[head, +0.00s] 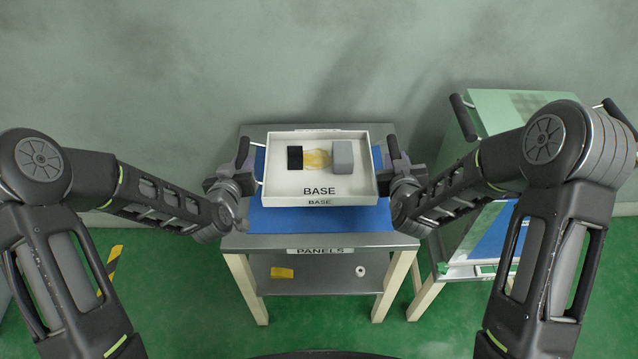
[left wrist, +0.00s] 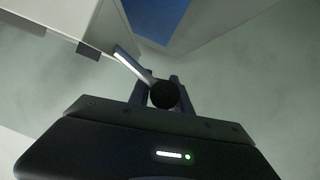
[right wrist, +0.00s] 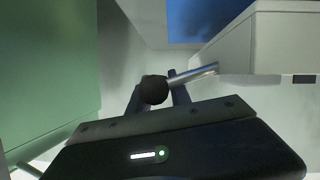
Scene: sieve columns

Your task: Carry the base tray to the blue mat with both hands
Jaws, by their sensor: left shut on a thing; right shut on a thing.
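The white base tray (head: 345,190), marked BASE, is over the blue mat (head: 290,222) on the metal table; whether it touches the mat I cannot tell. A black block (head: 295,158), a yellowish round patch (head: 317,158) and a grey block (head: 343,158) are in it. My left gripper (head: 243,177) is shut on the tray's left handle, which shows in the left wrist view (left wrist: 132,66). My right gripper (head: 397,180) is shut on the right handle, which shows in the right wrist view (right wrist: 195,74). The tray looks roughly level.
The metal table (head: 400,240) has a PANELS label (head: 320,251) on its front edge. Its lower shelf holds a yellow piece (head: 283,273) and a small white ring (head: 361,271). A green cabinet-like unit (head: 500,105) with black handles stands close on the right, near my right arm.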

